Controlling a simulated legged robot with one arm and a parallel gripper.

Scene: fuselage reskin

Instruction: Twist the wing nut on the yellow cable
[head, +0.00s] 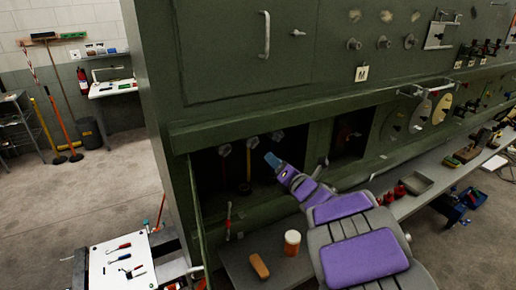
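Three pale wing nuts sit in a row at the top of a dark recess in the green panel. The middle wing nut (252,142) has a yellowish cable (248,168) hanging straight down below it. The left wing nut (224,150) has a darker, reddish line below it. The right wing nut (277,135) is just above my gripper. My gripper (273,160) points up and left, with its bluish tip in front of the recess, right of the yellow cable and below the wing nuts. No contact shows. The tip is too small to tell whether it is open or shut.
The green panel (235,95) rises above the recess, with a protruding ledge. A red-handled tool (228,218) stands at left. A white tool board (121,262) is lower left.

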